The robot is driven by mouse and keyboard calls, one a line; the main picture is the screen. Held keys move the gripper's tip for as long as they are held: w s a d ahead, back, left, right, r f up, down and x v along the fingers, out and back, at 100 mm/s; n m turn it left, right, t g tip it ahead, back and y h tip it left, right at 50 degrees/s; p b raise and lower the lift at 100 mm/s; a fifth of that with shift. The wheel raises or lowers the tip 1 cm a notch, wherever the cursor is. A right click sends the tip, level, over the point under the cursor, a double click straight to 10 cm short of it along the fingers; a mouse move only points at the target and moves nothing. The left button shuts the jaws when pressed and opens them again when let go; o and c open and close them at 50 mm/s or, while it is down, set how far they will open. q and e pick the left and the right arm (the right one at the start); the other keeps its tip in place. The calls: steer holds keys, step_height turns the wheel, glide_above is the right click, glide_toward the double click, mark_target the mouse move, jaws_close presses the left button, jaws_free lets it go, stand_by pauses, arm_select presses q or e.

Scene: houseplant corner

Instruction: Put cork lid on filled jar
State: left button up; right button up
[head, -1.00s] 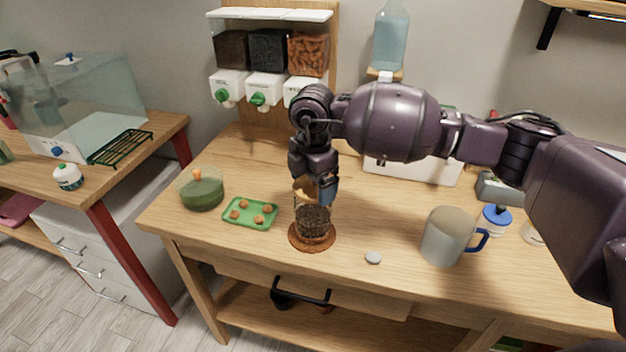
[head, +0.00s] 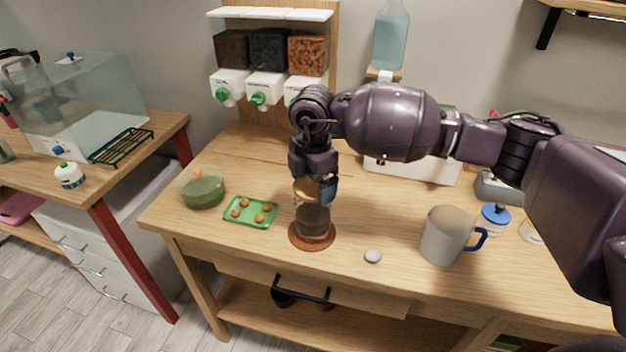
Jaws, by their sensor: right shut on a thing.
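The filled jar (head: 312,220) stands upright on a round brown coaster (head: 313,243) near the table's front edge. It is clear glass with dark contents. My right gripper (head: 316,190) points down directly over the jar and is shut on the tan cork lid (head: 304,187). The lid is at the jar's mouth, partly hidden by the fingers. I cannot tell whether it is seated or just above the rim. My left gripper is not in view.
A green tray (head: 231,222) with small orange-brown pieces and a green bowl (head: 202,190) are left of the jar. Dispensers (head: 265,88) stand behind. The table's front left is clear.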

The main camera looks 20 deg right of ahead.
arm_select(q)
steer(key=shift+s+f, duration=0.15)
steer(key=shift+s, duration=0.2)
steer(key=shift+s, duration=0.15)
arm_select(e)
steer(key=o, duration=0.7)
steer(key=shift+c, duration=0.2)
